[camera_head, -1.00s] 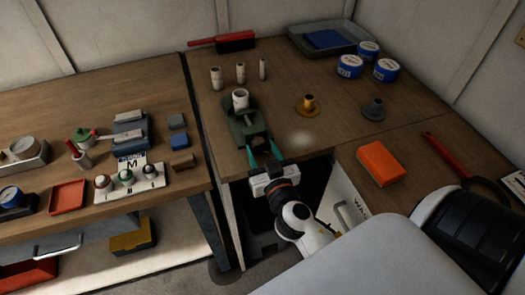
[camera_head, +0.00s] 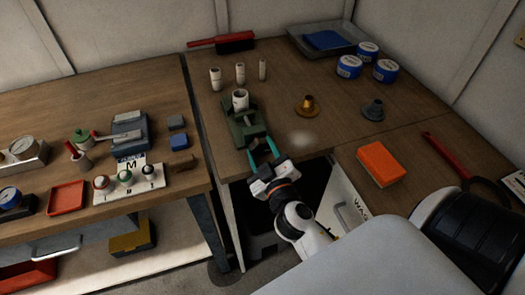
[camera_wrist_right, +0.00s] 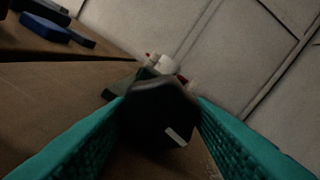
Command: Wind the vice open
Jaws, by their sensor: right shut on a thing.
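The green vice (camera_head: 243,128) stands at the front edge of the middle bench, with a white cylinder (camera_head: 240,98) upright at its jaws. My right gripper (camera_head: 264,152) is at the vice's near end, its teal fingers on either side of the front part. In the right wrist view the fingers (camera_wrist_right: 158,125) close on a dark rounded piece, the vice handle (camera_wrist_right: 158,108), with a pale mark on it. Its far side is hidden. The gap between the vice jaws cannot be judged. My left gripper is not in view.
Several white cylinders (camera_head: 240,73) stand behind the vice. A brass flanged part (camera_head: 307,106) and a grey one (camera_head: 373,110) stand to its right. An orange block (camera_head: 381,163) lies nearer. The left bench holds a white button panel (camera_head: 128,183) and a red tray (camera_head: 67,197).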

